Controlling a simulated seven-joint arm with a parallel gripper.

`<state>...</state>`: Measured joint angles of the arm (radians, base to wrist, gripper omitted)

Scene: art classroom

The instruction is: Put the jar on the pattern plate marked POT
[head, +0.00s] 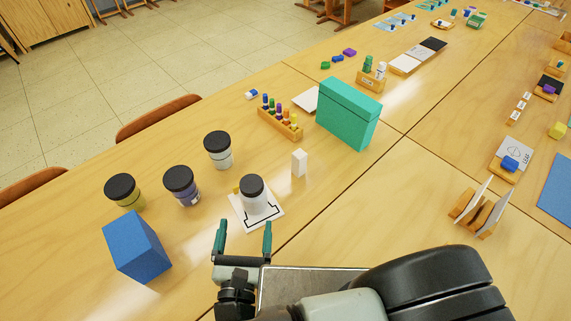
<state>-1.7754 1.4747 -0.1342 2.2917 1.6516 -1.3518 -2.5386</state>
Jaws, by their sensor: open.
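A pale jar with a black lid (253,193) stands upright on a white plate with a black outline (273,216). Its base appears to sit inside the outline, which it partly hides. Any marking POT is not readable. Three other black-lidded jars stand behind and left: a pale one (219,153), a purple one (182,188) and a yellow-green one (125,193). My gripper (245,225) is open and empty, just in front of the plate. Its fingers are apart from the jar.
A blue block (136,248) stands at front left. A small white block (299,163) stands right of the plate, with a teal box (347,113) and a wooden rack of coloured bottles (280,121) behind. A wooden card holder (478,210) is at right.

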